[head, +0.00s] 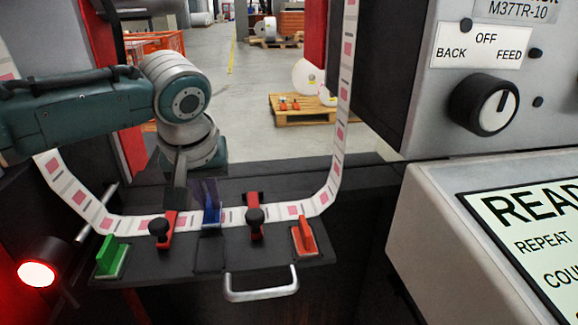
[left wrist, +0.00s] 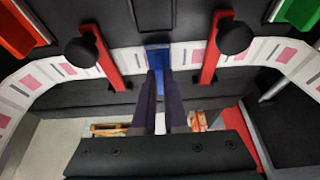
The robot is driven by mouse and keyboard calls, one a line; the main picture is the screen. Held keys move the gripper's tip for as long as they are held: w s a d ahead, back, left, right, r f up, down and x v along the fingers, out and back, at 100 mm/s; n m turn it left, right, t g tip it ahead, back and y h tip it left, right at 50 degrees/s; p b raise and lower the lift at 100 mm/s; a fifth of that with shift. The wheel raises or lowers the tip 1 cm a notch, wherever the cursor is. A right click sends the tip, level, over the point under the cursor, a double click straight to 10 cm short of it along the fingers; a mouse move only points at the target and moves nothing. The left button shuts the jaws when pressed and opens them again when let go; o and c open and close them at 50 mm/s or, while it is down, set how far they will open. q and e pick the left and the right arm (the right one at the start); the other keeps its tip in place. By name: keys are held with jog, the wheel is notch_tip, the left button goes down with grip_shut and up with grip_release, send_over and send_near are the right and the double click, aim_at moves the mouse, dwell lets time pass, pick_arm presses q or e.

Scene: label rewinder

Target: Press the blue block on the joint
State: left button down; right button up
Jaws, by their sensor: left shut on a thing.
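The blue block (head: 211,214) stands on the dark splice plate (head: 150,262), at the web between the two red clamps. Its blue face also shows in the left wrist view (left wrist: 157,56). My left gripper (head: 207,190) points down from above and is shut on the blue block. Its two dark fingers (left wrist: 159,78) close in on the block from both sides in the left wrist view. The label web (head: 292,210) runs across the plate with pink and dark marks. The joint itself is hidden under the block and fingers. My right gripper is not in view.
Red clamps with black knobs stand left (head: 163,229) and right (head: 255,222) of the block. A silver handle (head: 261,290) sticks out in front. The control box (head: 480,90) fills the right.

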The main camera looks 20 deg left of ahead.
pick_arm(q)
jog(key=shift+f, duration=0.45)
dwell(0.5)
jog(key=shift+f, duration=0.2)
dwell(1.4)
jog(key=shift+s+r+p, duration=0.1)
jog(key=shift+r+p, duration=0.8)
jog(key=shift+p, duration=0.2)
jog(key=shift+r+p, duration=1.75)
jog(key=shift+p, duration=0.15)
jog(key=shift+r, duration=0.1)
notch_tip(320, 180, up, 3)
jog(key=p, duration=0.4)
